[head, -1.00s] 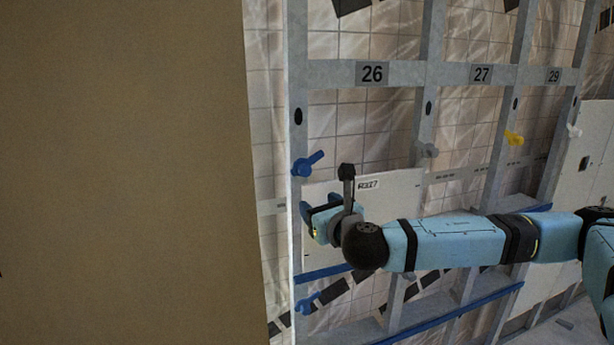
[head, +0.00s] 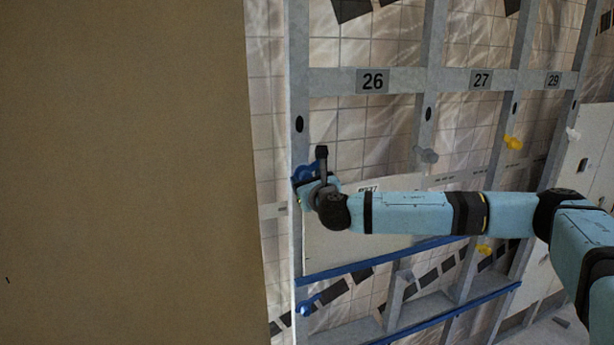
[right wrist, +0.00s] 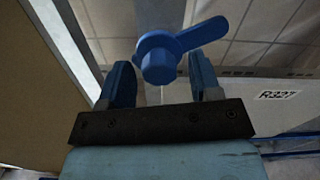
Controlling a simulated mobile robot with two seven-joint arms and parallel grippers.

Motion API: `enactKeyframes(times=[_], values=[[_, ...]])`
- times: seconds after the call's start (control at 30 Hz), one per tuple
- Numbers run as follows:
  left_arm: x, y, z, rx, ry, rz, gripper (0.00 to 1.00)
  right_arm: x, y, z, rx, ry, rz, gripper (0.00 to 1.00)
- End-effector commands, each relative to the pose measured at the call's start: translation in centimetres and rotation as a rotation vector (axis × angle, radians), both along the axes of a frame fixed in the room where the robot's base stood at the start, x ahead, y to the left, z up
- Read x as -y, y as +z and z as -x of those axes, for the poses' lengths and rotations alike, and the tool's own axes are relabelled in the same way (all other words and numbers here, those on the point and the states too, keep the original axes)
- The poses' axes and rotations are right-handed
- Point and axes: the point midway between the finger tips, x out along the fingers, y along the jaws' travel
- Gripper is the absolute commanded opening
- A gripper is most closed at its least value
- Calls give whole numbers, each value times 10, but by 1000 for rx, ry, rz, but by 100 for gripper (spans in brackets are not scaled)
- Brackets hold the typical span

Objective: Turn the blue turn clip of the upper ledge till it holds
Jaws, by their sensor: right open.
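The blue turn clip (head: 304,172) sits on the grey left post, just above the top left corner of a pale panel (head: 345,245). The panel stands on the blue upper ledge (head: 385,262). My right gripper (head: 306,188) is at the clip, hiding part of it. In the right wrist view my open right gripper (right wrist: 161,68) has its blue fingers on either side of the clip's round hub (right wrist: 158,58). The clip's lever points up and right there, past the right finger. I cannot tell whether the fingers touch it. My left gripper is out of view.
A large brown board (head: 125,170) fills the left of the head view. Another blue clip (head: 308,304) sits lower on the same post. Grey and yellow clips (head: 513,143) are on posts to the right. A lower blue ledge (head: 450,313) runs below.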

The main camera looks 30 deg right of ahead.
Motion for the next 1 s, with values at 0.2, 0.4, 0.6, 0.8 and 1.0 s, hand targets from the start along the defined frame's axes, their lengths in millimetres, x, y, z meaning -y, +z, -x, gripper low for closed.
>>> enactKeyframes(times=[0.2,0.4,0.6,0.8,1.0], values=[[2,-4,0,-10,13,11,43,2,0,-6,1,-1,0,58],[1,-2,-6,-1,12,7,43,2,0,-6,1,-1,0,49],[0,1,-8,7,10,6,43,2,0,-6,0,-1,0,8],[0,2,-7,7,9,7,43,2,-1,-6,3,-1,-11,9],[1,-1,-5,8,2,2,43,1,-2,-6,17,-1,-72,9]])
